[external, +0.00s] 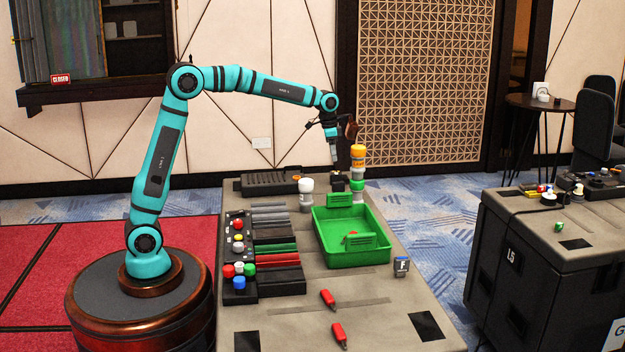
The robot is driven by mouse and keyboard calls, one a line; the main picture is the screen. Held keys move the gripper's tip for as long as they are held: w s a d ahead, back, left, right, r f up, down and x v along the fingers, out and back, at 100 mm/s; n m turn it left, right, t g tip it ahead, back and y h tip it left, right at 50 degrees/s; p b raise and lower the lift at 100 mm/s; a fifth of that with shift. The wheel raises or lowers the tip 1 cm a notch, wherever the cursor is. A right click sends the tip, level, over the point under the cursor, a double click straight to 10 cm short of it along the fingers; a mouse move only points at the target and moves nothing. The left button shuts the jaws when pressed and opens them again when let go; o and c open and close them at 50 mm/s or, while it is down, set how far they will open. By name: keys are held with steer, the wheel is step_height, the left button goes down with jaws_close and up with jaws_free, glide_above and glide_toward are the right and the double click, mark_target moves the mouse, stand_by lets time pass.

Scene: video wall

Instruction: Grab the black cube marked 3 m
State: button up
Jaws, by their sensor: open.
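My gripper (335,155) is open and points down over the far part of the grey table (290,335). A small black cube (338,184) sits just below it, between a white-topped object and a green-and-white stack. No marking can be read on the cube at this size. A gap shows between the fingertips and the cube, and nothing is seen held.
A stack with an orange and yellow top (358,155) stands close right of my gripper. A green tray (350,254) lies nearer. A white-topped cylinder (307,190) is to the left. Red markers (328,299) lie in front; the front table is mostly clear.

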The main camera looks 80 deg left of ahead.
mark_target(336, 172)
steer(key=f, duration=0.5)
steer(key=shift+w+f, duration=0.25)
steer(key=shift+w, duration=0.15)
steer(key=shift+w+a+f, duration=0.1)
steer(key=shift+w+f, duration=0.1)
steer(key=shift+f, duration=1.15)
steer(key=shift+w+a+f, duration=0.1)
steer(key=shift+w+f, duration=0.05)
steer(key=shift+f, duration=1.2)
steer(key=c, duration=1.1)
steer(key=shift+r, duration=0.15)
